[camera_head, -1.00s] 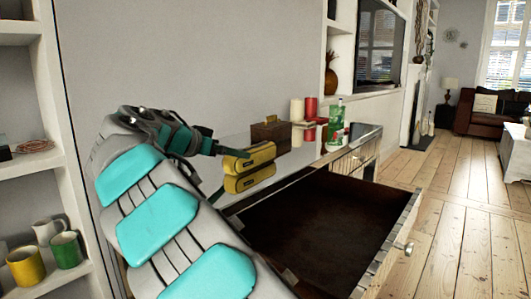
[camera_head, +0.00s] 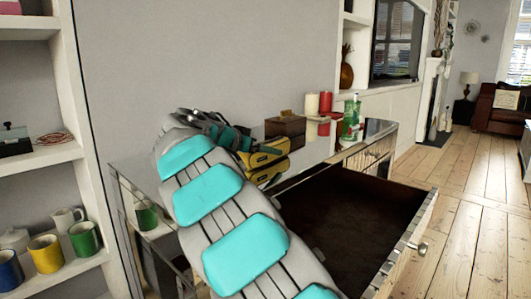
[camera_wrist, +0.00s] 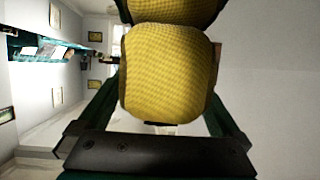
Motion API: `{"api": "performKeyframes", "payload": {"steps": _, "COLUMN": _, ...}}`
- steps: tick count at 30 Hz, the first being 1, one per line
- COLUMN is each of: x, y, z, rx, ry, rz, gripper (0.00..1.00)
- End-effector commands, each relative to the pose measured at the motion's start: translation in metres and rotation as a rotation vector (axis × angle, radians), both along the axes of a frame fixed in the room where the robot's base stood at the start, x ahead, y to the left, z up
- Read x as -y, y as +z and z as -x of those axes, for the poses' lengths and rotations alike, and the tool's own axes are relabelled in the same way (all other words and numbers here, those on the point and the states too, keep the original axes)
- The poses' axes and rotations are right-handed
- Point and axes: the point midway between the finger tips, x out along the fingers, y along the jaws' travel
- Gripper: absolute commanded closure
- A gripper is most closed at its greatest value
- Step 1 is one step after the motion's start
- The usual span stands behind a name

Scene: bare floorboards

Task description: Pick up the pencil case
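The yellow pencil case (camera_head: 268,155) lies on the mirrored top of the cabinet, with its reflection showing below it. My gripper (camera_head: 246,146) is at the left end of the case, low over the top. In the wrist view the case (camera_wrist: 165,75) fills the upper middle, between the two fingers of my gripper (camera_wrist: 163,95). The fingers are apart, one on each side of it, and the case overlaps their far ends. I see no clear grip on it; the fingertips are hidden.
A wooden box (camera_head: 285,129), red and white candles (camera_head: 325,103) and a green bottle (camera_head: 351,118) stand right of the case. An open, empty drawer (camera_head: 350,215) juts out in front. Shelves with mugs (camera_head: 46,253) stand at left, and a wall rises behind.

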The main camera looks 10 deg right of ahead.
Motion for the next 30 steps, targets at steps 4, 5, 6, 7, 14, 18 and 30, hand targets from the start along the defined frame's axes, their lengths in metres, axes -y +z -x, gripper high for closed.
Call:
{"api": "performKeyframes", "payload": {"steps": 4, "x": 0.0000, "y": -0.0003, "z": 0.0000, "rx": -0.001, "ry": 0.000, "rz": -0.001, "gripper": 0.17}}
{"api": "performKeyframes", "payload": {"steps": 5, "x": -0.0001, "y": -0.0004, "z": 0.0001, "rx": -0.001, "ry": 0.000, "rz": -0.001, "gripper": 0.20}}
{"api": "performKeyframes", "payload": {"steps": 6, "x": -0.0001, "y": -0.0004, "z": 0.0001, "rx": -0.001, "ry": 0.000, "rz": -0.001, "gripper": 0.25}}
{"api": "performKeyframes", "payload": {"steps": 7, "x": -0.0001, "y": -0.0004, "z": 0.0001, "rx": -0.001, "ry": 0.000, "rz": -0.001, "gripper": 0.28}}
{"api": "performKeyframes", "payload": {"steps": 14, "x": -0.0001, "y": -0.0006, "z": 0.0001, "rx": -0.001, "ry": 0.000, "rz": 0.000, "gripper": 0.54}}
{"api": "performKeyframes", "payload": {"steps": 18, "x": -0.0001, "y": -0.0006, "z": 0.0001, "rx": -0.001, "ry": 0.000, "rz": 0.000, "gripper": 0.70}}
{"api": "performKeyframes", "payload": {"steps": 30, "x": 0.0000, "y": -0.0004, "z": 0.0000, "rx": -0.002, "ry": -0.001, "rz": 0.000, "gripper": 0.90}}
